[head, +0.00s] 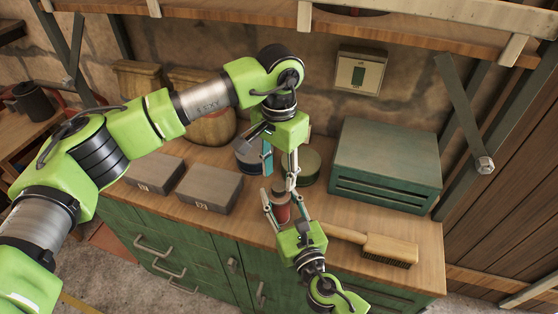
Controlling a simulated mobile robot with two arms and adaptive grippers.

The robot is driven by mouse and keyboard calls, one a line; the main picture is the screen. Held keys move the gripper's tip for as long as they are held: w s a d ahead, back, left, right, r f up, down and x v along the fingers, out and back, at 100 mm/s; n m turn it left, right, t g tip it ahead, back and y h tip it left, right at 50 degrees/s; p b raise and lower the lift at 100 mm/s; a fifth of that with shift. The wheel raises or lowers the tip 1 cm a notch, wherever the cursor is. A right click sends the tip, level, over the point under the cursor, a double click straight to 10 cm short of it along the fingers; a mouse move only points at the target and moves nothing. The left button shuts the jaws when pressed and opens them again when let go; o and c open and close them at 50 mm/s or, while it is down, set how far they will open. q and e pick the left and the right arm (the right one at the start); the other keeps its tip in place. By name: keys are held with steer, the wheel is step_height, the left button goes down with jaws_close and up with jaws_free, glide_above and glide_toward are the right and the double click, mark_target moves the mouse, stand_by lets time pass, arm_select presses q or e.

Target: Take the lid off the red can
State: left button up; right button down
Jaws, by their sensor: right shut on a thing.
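The red can (282,212) stands on the wooden worktop near its front edge, small and partly covered by gripper fingers. My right gripper (283,208), coming in from the bottom right, has its fingers on either side of the can and is shut on it. My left gripper (279,172) reaches down from above, just behind and over the can. Its two fingers are apart, with nothing seen between them. The can's lid is too small and too covered to make out clearly.
Two grey boxes (209,188) lie left of the can. Round tins (309,166) stand behind the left gripper. A green metal box (386,165) is at the back right. A wooden brush (389,248) lies right of the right gripper. A shelf (430,30) hangs above.

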mark_target(279, 186)
arm_select(q)
steer(key=shift+f, duration=1.85)
jaws_close()
